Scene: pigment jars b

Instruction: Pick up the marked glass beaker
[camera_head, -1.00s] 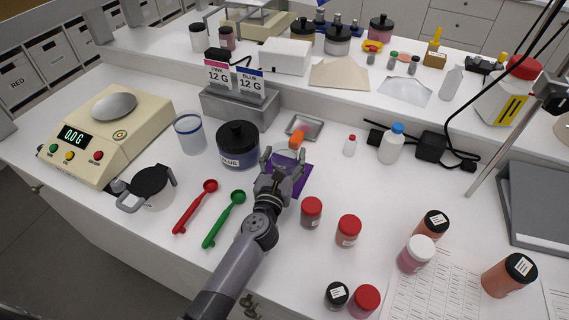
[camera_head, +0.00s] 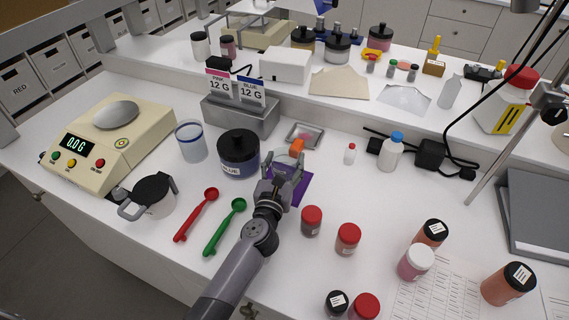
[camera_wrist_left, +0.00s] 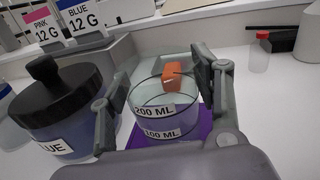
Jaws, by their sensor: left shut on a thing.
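The marked glass beaker (camera_wrist_left: 158,112) is clear, with "200 ML" and "100 ML" labels facing me in the left wrist view. It is upright between the fingers of my left gripper (camera_head: 284,161), which is shut on it. In the head view the gripper mostly hides the beaker. A purple mat (camera_head: 304,188) lies beneath it; I cannot tell whether the beaker touches the mat. My right gripper is not in view.
The black-lidded blue jar (camera_head: 238,155) stands close on the left. An orange block (camera_head: 297,145) and a small metal tray (camera_head: 318,128) are behind the beaker. Red-lidded jars (camera_head: 311,221) stand at the front right. Red and green scoops (camera_head: 225,228) lie at the front left.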

